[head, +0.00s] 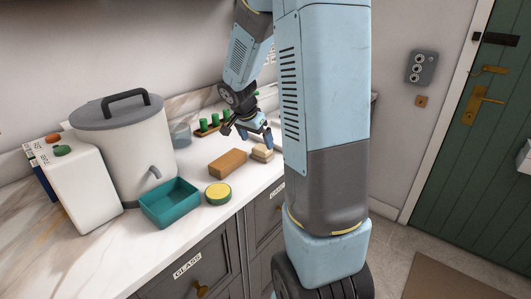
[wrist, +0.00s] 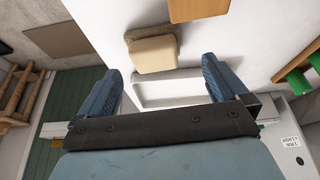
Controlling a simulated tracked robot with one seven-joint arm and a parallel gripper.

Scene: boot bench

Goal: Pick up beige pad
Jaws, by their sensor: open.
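The beige pad (head: 262,153) lies on the white counter near its right end, beside a brown block (head: 228,162). In the wrist view the beige pad (wrist: 153,54) shows a pale face and a fuzzy brown edge. My gripper (head: 255,138) hangs just above the beige pad in the head view, fingers pointing down. In the wrist view my gripper (wrist: 163,76) has its two blue fingers wide apart with nothing held, and the pad shows beyond the gap between them. The exact height above the pad is hard to tell.
A round yellow tin (head: 218,194) and a teal tray (head: 168,205) stand along the counter's front. A lidded urn (head: 120,140) and white carton (head: 78,190) stand at left. A rack of green pegs (head: 211,126) and a glass jar (head: 180,135) stand behind.

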